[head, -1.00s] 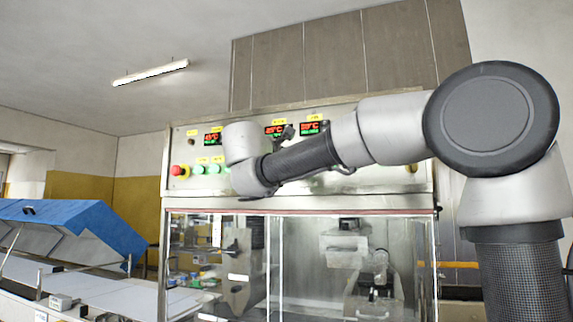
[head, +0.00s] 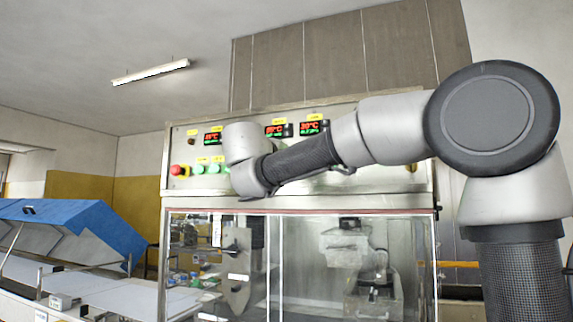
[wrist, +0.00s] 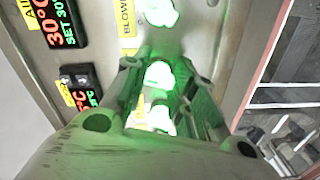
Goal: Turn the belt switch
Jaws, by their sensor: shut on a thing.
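The control panel (head: 375,182) carries a row of lit green switches (head: 199,169). In the wrist view, my gripper (wrist: 160,75) is shut on a glowing green switch, the belt switch (wrist: 158,74), with one finger on each side of it. The label of the held switch is not readable. Another lit switch (wrist: 158,12), beside a yellow label starting "BLOW", is clear of the fingers at the top. A further glow shows lower down between the fingers. In the head view, my arm's wrist hides the gripper and the held switch.
A red button (head: 176,170) sits at the panel's left end. Temperature displays (head: 278,130) line its upper part. A glass-fronted cabinet (head: 310,265) is below the panel. A blue hood (head: 75,225) over a conveyor stands at the left.

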